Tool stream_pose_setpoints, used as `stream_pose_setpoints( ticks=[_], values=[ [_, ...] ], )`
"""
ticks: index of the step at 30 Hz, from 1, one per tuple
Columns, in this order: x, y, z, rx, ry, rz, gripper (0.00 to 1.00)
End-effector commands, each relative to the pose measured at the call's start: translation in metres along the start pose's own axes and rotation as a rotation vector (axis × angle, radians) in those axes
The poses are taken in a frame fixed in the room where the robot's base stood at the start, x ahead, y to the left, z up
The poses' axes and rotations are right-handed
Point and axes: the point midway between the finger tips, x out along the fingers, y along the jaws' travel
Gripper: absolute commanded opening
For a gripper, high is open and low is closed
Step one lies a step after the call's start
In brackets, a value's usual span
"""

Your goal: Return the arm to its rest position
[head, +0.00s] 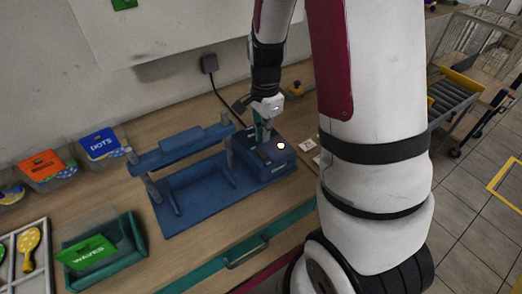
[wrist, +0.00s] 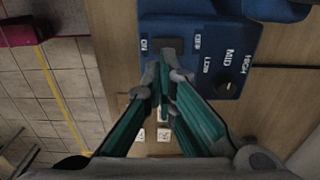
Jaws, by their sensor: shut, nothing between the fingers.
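My arm reaches down over the bench, and my gripper (head: 263,137) hangs at the blue machine's control box (head: 272,166). In the wrist view my gripper (wrist: 163,72) has its teal fingers closed together with nothing between them. The fingertips are over the edge of the control box (wrist: 185,68), near a dark square switch by the ON and OFF labels. A dial with LOW, MID and HIGH labels (wrist: 228,84) is to their right. I cannot tell whether the fingertips touch the box. A small bright light shows on the box in the head view.
The machine's blue frame (head: 186,208) stands left of the box. Bins labelled DOTS (head: 100,143) and an orange one (head: 43,166) are at the left. A green tray (head: 130,235) with a WAVES card (head: 88,251) is in front. A metal cart (head: 462,92) stands at right.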

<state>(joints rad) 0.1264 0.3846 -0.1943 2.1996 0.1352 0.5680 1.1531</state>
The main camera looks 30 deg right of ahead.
Motion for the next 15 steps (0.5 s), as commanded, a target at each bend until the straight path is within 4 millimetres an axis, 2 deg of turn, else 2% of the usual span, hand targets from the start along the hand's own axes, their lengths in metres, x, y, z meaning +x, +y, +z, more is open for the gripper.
stream_pose_setpoints(
  ticks=[9, 11, 15],
  values=[
    [-0.004, 0.0, 0.002, -0.014, -0.001, -0.006, 0.0],
    [-0.013, 0.0, 0.005, -0.044, -0.002, -0.019, 0.0],
    [-0.05, 0.004, 0.021, -0.195, -0.003, -0.074, 0.0]
  ],
)
